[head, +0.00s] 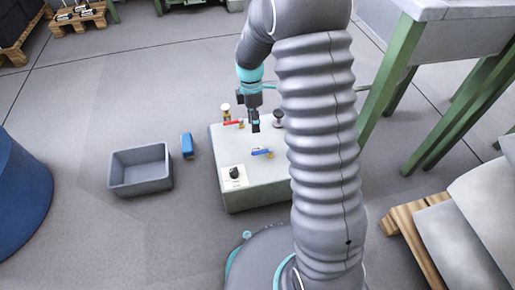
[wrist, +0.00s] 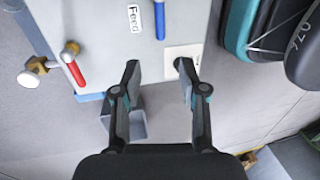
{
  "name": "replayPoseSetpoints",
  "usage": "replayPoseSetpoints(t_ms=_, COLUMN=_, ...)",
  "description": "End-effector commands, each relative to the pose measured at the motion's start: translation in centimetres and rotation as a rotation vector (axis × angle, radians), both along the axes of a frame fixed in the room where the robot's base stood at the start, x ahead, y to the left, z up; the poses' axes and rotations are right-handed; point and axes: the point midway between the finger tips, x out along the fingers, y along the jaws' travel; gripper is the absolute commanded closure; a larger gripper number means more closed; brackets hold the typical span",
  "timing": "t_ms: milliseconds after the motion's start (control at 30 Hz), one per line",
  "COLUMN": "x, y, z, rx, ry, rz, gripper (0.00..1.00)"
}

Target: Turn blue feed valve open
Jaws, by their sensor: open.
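The blue feed valve lever (head: 261,152) lies on the top of a grey box (head: 262,183) in the head view. In the wrist view the blue lever (wrist: 160,18) is at the top edge, beside a "Feed" label (wrist: 135,17); its pivot is out of view. My gripper (head: 254,126) is above the box, behind the blue lever in the head view, and does not hold it. In the wrist view my gripper's fingers (wrist: 158,66) are spread apart with nothing between them, and the blue lever is ahead of their tips.
A red lever (head: 233,123), a brass valve with a white handwheel (head: 226,110), a dark round fitting (head: 278,118) and a black knob (head: 234,172) are on the box. A grey bin (head: 140,186) and a small blue object (head: 187,145) stand left on the floor.

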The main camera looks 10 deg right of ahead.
Motion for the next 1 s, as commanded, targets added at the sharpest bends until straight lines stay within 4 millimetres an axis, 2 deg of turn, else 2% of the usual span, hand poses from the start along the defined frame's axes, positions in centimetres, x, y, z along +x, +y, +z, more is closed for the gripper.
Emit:
replayPoseSetpoints(t_ms=100, x=-0.5, y=0.1, z=-2.4, rx=0.0, ry=0.004, rz=0.001, gripper=0.58)
replayPoseSetpoints(t_ms=500, x=-1.9, y=0.2, z=-9.3, rx=-0.001, ry=0.003, rz=0.002, gripper=0.58)
replayPoseSetpoints(t_ms=700, x=-2.2, y=0.3, z=-11.0, rx=-0.001, ry=0.001, rz=0.002, gripper=0.58)
replayPoseSetpoints(t_ms=1000, x=-2.3, y=0.3, z=-11.4, rx=-0.001, ry=0.001, rz=0.002, gripper=0.58)
